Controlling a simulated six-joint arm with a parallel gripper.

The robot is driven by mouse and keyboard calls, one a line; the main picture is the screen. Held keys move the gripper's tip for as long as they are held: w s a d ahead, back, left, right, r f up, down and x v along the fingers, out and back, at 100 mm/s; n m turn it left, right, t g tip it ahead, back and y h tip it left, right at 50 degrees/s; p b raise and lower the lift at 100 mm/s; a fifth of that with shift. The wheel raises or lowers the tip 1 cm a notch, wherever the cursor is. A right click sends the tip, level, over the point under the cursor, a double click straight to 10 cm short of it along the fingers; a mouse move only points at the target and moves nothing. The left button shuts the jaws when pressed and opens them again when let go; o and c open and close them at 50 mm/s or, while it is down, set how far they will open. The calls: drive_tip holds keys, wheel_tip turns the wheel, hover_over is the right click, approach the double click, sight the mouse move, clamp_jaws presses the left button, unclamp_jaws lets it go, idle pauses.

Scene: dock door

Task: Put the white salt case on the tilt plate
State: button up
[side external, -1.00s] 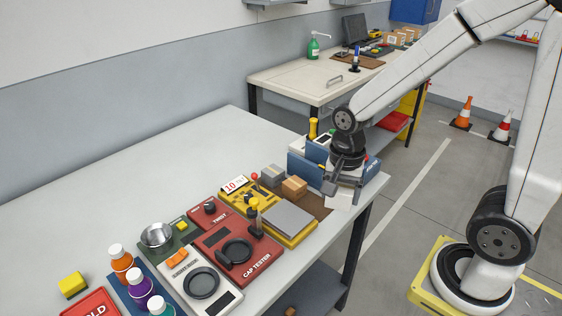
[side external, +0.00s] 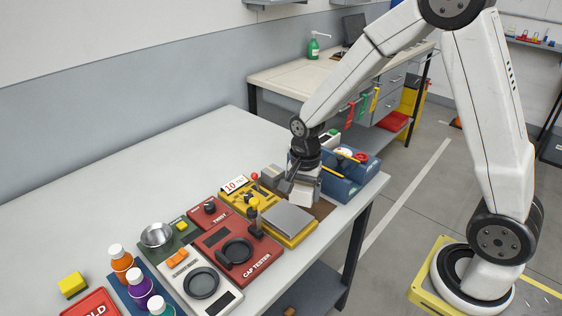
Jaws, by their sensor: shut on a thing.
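The white salt case (side external: 301,193) is held upright at the lower end of my gripper (side external: 301,184). The fingers are shut on it, and it hangs behind and a little right of the tilt plate, over or near the brown mat. Whether it touches anything beneath cannot be told. The tilt plate (side external: 288,220) is a grey square on a yellow base (side external: 291,241). It looks nearly level and its top is bare.
The table's right edge is close.

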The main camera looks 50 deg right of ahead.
sight(291, 214)
drive_tip(key=shift+w+f, duration=1.55)
drive_tip(key=shift+f, duration=0.3)
drive_tip(key=shift+f, duration=0.1)
drive_tip(key=shift+w+f, duration=0.3)
drive_tip(key=shift+f, duration=1.45)
drive_tip(key=shift+f, duration=0.15)
drive_tip(key=o, duration=1.3)
